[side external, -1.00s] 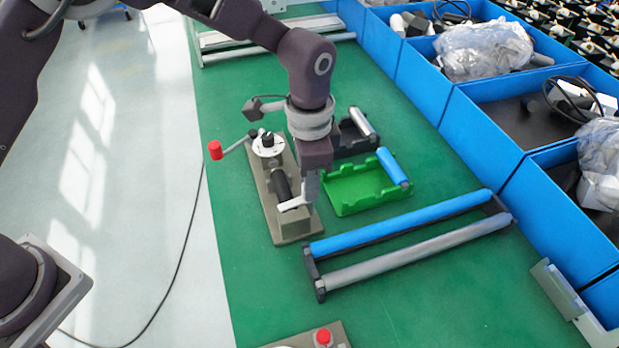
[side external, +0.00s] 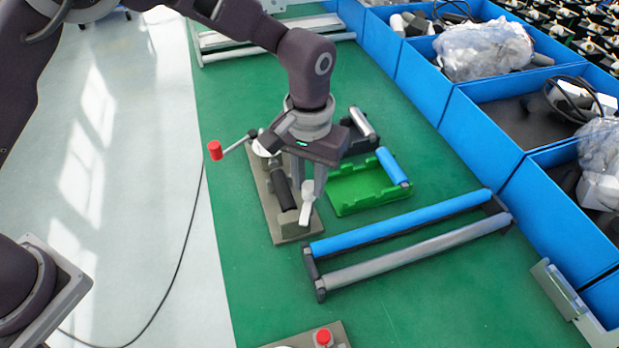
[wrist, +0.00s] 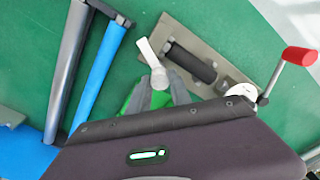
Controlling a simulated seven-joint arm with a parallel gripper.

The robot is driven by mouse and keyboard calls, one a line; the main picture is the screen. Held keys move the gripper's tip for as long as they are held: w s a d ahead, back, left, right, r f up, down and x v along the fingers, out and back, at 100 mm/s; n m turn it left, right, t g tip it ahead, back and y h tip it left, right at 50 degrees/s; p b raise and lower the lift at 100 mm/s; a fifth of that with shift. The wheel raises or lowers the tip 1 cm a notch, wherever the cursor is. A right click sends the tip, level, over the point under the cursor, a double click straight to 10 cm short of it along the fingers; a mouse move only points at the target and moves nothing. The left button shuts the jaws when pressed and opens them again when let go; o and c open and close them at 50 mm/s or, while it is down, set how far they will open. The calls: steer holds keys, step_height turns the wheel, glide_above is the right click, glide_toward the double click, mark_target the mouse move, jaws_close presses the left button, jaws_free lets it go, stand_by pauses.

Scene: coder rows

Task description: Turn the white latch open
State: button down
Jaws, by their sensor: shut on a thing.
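The white latch (side external: 307,208) is at the near end of a beige base plate (side external: 288,232) on the green table. In the side view it stands steeply, at an angle across the plate's right edge. My gripper (side external: 306,190) reaches down over it with its fingers closed around the latch's pivot end. In the wrist view the white latch (wrist: 148,50) sticks out beyond my gripper (wrist: 158,88), and its pivot end is between the fingertips. A black cylinder (wrist: 192,62) lies beside it on the plate. The fingers partly hide the latch's mount.
A red-knobbed crank (side external: 215,150) rises at the plate's far left. A green tray with a blue roller (side external: 392,166) is close on the right. A frame with a blue roller (side external: 400,222) and a grey roller stands nearer. Blue bins (side external: 480,130) line the right edge.

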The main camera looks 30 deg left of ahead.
steer(key=n, duration=0.5)
steer(key=shift+n, duration=0.6)
steer(key=c, duration=1.2)
jaws_free()
step_height(320, 180, up, 7)
steer(key=shift+r, duration=0.1)
